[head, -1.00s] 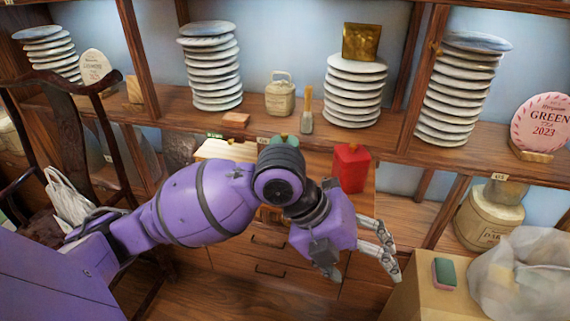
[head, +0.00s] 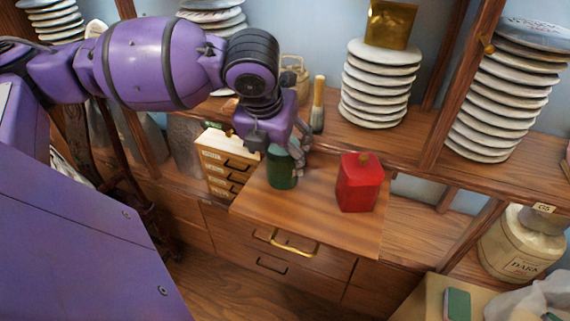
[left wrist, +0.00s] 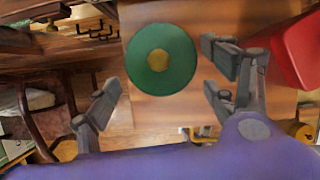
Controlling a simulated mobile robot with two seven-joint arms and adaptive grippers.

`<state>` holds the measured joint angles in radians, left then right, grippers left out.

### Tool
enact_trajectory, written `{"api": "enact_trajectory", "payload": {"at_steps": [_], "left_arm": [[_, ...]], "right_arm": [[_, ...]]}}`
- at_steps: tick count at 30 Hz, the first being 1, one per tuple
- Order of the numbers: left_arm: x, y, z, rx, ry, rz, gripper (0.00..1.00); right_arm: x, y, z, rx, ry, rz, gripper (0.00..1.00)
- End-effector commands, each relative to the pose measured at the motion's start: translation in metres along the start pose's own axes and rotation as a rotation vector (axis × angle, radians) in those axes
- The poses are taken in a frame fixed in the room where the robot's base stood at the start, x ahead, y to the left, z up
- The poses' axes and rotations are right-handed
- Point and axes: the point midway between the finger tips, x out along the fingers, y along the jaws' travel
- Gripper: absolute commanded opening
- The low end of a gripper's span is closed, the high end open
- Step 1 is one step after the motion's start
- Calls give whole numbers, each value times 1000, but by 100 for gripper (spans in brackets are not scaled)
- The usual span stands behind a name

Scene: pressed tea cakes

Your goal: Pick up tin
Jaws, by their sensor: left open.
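A green round tin (head: 282,177) stands upright on the wooden cabinet top (head: 330,220). In the left wrist view the green tin's lid (left wrist: 176,78) shows from above, with a gold knob at its middle. A red tin (head: 358,183) with angled sides stands to its right, and its edge shows at the right of the left wrist view (left wrist: 300,50). My left gripper (head: 281,158) is open above the green tin and points down. In the left wrist view its fingers (left wrist: 162,82) are spread on both sides near the lid, without gripping it. My right gripper is not in view.
A small wooden drawer chest (head: 222,165) stands close left of the green tin. A shelf behind holds plate stacks (head: 378,85), a brush (head: 318,105) and a jar. A box with a green sponge (head: 457,303) is at lower right. The cabinet top's front is clear.

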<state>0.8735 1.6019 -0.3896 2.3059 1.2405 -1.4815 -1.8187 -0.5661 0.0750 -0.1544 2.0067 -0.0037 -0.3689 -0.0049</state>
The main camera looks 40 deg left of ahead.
Motion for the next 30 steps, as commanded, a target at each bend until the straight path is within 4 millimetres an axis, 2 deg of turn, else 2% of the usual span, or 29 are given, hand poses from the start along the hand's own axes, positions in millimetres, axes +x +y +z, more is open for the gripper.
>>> {"api": "enact_trajectory", "payload": {"at_steps": [3, 9, 19, 30], "left_arm": [[18, -3, -1, 0, 4, -2, 77], [45, -5, 0, 0, 2, -3, 77], [50, -4, 2, 1, -2, -2, 76], [50, -4, 2, 1, -2, -2, 27]], "right_arm": [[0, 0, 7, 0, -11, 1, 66], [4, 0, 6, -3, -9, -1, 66], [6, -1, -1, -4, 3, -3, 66], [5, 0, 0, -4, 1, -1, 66]]}}
